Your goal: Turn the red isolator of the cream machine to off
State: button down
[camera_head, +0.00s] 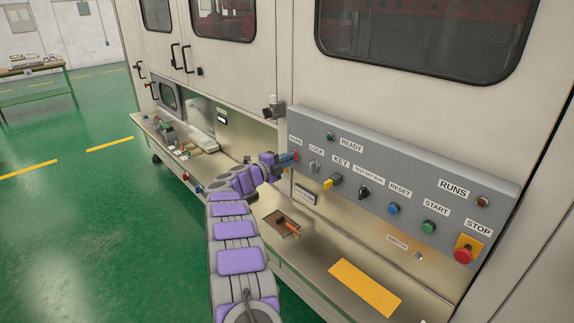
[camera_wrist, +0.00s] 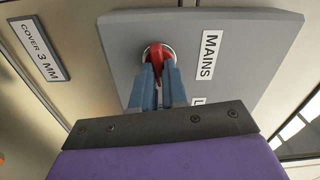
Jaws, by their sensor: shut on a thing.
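The red isolator (camera_wrist: 157,54) is a small red handle on a round pale base, next to the MAINS label (camera_wrist: 208,55) in the wrist view. My gripper (camera_wrist: 158,74) is shut on the red handle, with a blue-grey finger on each side of it. The fingers hide part of the handle. In the head view my gripper (camera_head: 291,158) reaches the left end of the grey control panel (camera_head: 320,130) on the cream machine (camera_head: 250,65), and a bit of red shows at its tip. I cannot read an on or off mark.
Right of the isolator on the panel are a lock, a yellow key switch (camera_head: 330,183), a black selector (camera_head: 364,192), a blue button (camera_head: 393,209), a green button (camera_head: 428,227) and a red stop button (camera_head: 463,254).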

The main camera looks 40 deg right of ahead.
jog(key=shift+w+f+m+b, duration=0.15)
jog(key=shift+m+b, duration=0.35)
jog(key=shift+m, duration=0.3)
jog(key=c, duration=1.3)
grip_release()
jog(key=shift+w+f, duration=0.1)
jog(key=shift+o, duration=0.7)
jog(key=shift+d, duration=0.15)
jog(key=s+a+p, duration=0.1)
jog(key=a+p, duration=0.1)
jog(key=a, duration=1.5)
jog(key=shift+s+a+p, duration=0.25)
jog(key=shift+s+p, duration=0.05)
jog(key=shift+w, duration=0.1)
